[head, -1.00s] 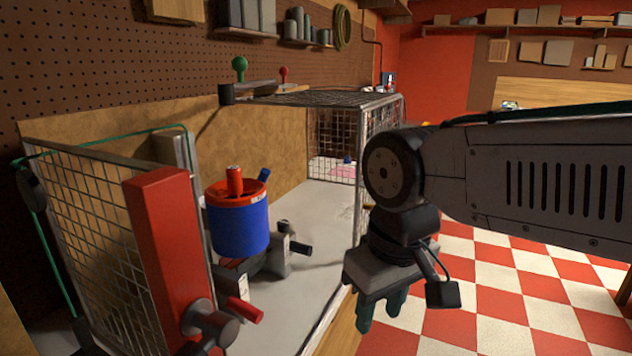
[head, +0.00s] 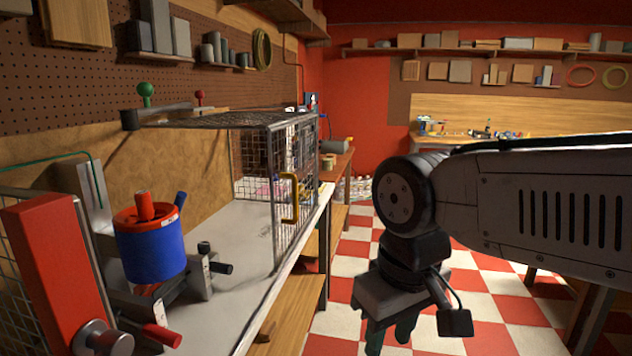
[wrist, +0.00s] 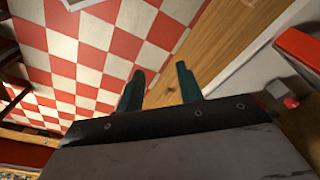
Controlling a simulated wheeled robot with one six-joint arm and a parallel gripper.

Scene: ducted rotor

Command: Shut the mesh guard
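The mesh guard (head: 293,228) is a grey wire cage with a mesh top and a yellow handle (head: 289,198). It stands on the far part of the bench in the head view. The blue and red ducted rotor (head: 150,252) stands nearer, outside the cage and uncovered. My gripper (head: 391,338) points down over the floor, right of the bench and apart from the handle. In the wrist view its dark green fingers (wrist: 160,75) are spread with nothing between them. The guard does not show in the wrist view.
A red post (head: 65,275) with a knob and a mesh panel (head: 12,240) stand at the near left. The pale bench top (head: 245,215) is clear between rotor and guard. Checkered floor (head: 345,325) lies open right of the bench. Shelves line the walls.

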